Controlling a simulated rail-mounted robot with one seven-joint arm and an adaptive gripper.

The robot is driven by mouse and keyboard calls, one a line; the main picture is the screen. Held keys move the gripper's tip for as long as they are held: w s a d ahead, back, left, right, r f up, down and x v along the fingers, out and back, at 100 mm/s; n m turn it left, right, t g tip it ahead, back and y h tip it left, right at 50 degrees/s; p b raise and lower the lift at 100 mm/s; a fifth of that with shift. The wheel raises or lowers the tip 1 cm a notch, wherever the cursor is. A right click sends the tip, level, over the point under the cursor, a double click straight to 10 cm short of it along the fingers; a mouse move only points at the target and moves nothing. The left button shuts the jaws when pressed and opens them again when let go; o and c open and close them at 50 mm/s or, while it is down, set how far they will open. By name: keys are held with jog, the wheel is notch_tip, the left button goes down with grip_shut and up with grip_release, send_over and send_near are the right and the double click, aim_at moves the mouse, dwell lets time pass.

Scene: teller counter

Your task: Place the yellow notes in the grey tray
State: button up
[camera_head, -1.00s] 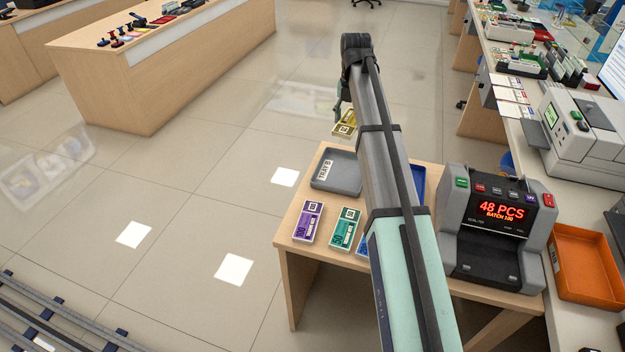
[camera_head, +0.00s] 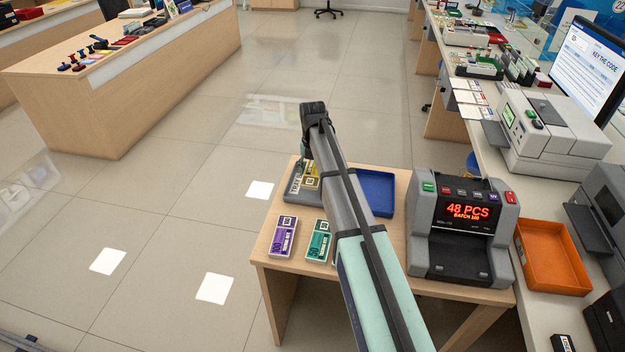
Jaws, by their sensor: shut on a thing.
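The yellow notes (camera_head: 312,182) are at the end of my arm, over the grey tray or within its outline. Whether they touch the tray floor I cannot tell. My gripper (camera_head: 309,160) is shut on them, with its fingers partly hidden by my arm. The grey tray (camera_head: 292,194) lies at the left back of the small wooden table, its right part covered by my arm and the notes.
A purple bundle (camera_head: 283,238) and a green bundle (camera_head: 319,241) lie in front of the grey tray. A blue tray (camera_head: 376,193) is right of my arm. A note counter (camera_head: 463,235) and an orange tray (camera_head: 551,258) stand farther right.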

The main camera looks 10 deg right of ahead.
aim_at(313, 172)
jog(key=shift+f+p, duration=0.3)
jog(key=shift+f, duration=2.1)
jog(key=shift+f, duration=0.1)
jog(key=o, duration=1.3)
jog(key=shift+c, duration=0.2)
notch_tip(313, 172, up, 12)
jog(key=shift+r+b, duration=0.15)
jog(key=shift+b, duration=0.85)
